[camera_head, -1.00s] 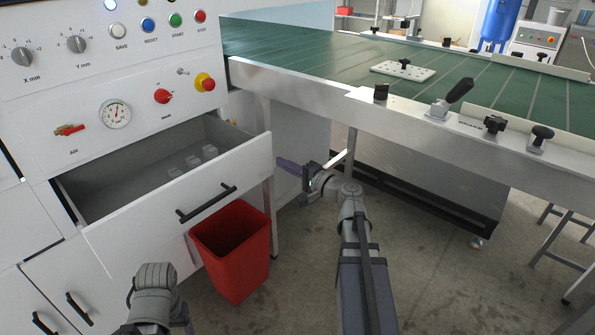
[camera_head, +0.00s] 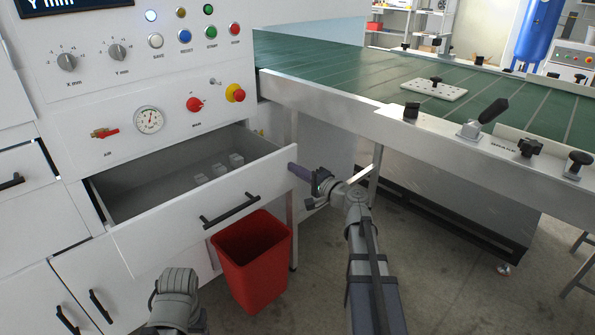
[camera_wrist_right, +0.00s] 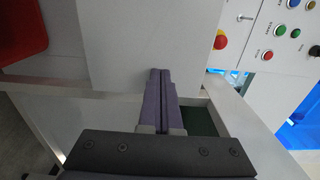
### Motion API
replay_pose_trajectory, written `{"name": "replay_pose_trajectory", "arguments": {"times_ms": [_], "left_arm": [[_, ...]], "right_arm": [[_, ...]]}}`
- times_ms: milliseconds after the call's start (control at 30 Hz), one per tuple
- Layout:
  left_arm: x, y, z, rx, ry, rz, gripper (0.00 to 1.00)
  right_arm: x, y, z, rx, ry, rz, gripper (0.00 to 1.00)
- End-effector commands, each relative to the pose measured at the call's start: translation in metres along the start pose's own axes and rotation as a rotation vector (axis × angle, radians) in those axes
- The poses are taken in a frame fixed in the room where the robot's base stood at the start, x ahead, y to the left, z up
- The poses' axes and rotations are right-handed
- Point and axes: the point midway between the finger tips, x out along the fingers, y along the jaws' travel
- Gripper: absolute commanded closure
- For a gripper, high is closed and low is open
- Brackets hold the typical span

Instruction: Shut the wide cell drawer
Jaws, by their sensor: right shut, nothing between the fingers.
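The wide cell drawer (camera_head: 150,240) stands open below the control panel, its white front pulled out toward me. A dark bar handle (camera_head: 230,210) is on its front. A few small pale blocks lie inside it. My right gripper (camera_head: 293,168) is shut and empty, with its purple fingertips at the right end of the drawer front. In the right wrist view the shut fingers (camera_wrist_right: 159,78) point at the white drawer front (camera_wrist_right: 110,40); I cannot tell whether they touch it. My left arm shows only as a grey link at the bottom; its gripper is out of view.
A red bin (camera_head: 252,262) stands on the floor under the drawer's right part. A green belt table (camera_head: 350,65) with a metal edge runs to the right, above my right arm. Other white drawers and doors with dark handles are at the left.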

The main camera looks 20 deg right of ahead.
Motion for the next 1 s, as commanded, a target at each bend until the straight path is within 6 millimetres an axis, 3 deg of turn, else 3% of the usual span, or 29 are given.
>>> {"name": "replay_pose_trajectory", "arguments": {"times_ms": [167, 700, 1000], "left_arm": [[0.0, 0.0, 0.0, 0.0, 0.0, 0.0, 0.28], [0.0, 0.0, 0.0, 0.0, 0.0, 0.0, 0.28], [0.0, 0.0, 0.0, 0.0, 0.0, 0.0, 0.28]], "right_arm": [[0.031, 0.0, -0.002, 0.0, -0.004, 0.0, 1.0], [0.173, 0.0, -0.002, 0.0, -0.003, 0.0, 1.0], [0.224, 0.0, -0.001, 0.0, -0.001, 0.0, 1.0]]}}
